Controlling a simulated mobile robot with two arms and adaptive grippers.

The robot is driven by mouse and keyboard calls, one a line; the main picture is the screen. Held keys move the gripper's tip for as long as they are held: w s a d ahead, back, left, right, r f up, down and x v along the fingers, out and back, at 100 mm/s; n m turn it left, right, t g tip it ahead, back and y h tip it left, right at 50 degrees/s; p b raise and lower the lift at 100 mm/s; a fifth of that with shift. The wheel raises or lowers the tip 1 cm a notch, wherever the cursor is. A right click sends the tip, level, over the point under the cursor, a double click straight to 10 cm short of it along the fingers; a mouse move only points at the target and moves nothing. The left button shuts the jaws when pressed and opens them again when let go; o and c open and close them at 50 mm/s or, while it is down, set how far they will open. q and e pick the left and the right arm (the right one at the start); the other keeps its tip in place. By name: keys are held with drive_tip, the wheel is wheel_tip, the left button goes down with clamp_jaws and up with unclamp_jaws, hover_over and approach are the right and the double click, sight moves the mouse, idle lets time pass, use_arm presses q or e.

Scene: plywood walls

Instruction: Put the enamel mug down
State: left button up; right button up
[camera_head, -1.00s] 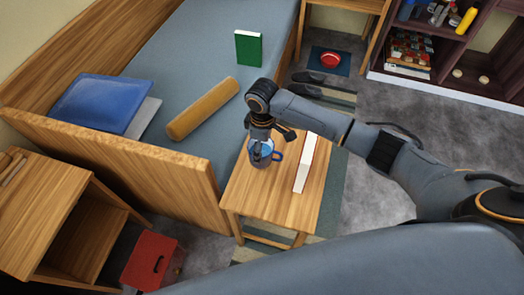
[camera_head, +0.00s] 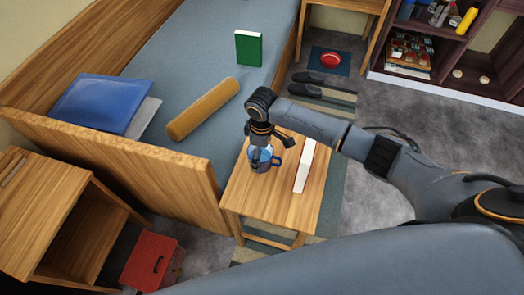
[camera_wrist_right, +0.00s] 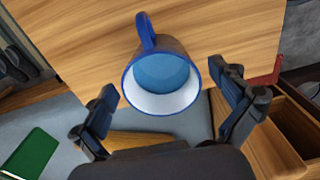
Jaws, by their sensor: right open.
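The blue enamel mug (camera_head: 264,163) stands upright on the small wooden stool (camera_head: 240,194), near its left side. Its handle points right in the head view. In the right wrist view the mug (camera_wrist_right: 160,78) shows its white inside with blue at the bottom, and its handle points up the picture. My right gripper (camera_head: 268,151) is over the mug. It is open, with its two fingers on either side of the mug's near rim in the wrist view (camera_wrist_right: 170,100). Whether a finger touches the mug I cannot tell. My left gripper is not in view.
A white book (camera_head: 304,167) lies on the stool right of the mug. Behind is a bed (camera_head: 190,75) with a tan bolster (camera_head: 203,109), green book (camera_head: 248,47) and blue folder (camera_head: 101,103). A red box (camera_head: 150,262) sits on the floor. The stool's near end is clear.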

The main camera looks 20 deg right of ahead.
drive_tip(key=shift+r, duration=0.1)
wheel_tip(320, 180, up, 12)
drive_tip(key=p, duration=0.1)
idle(0.4)
idle(0.4)
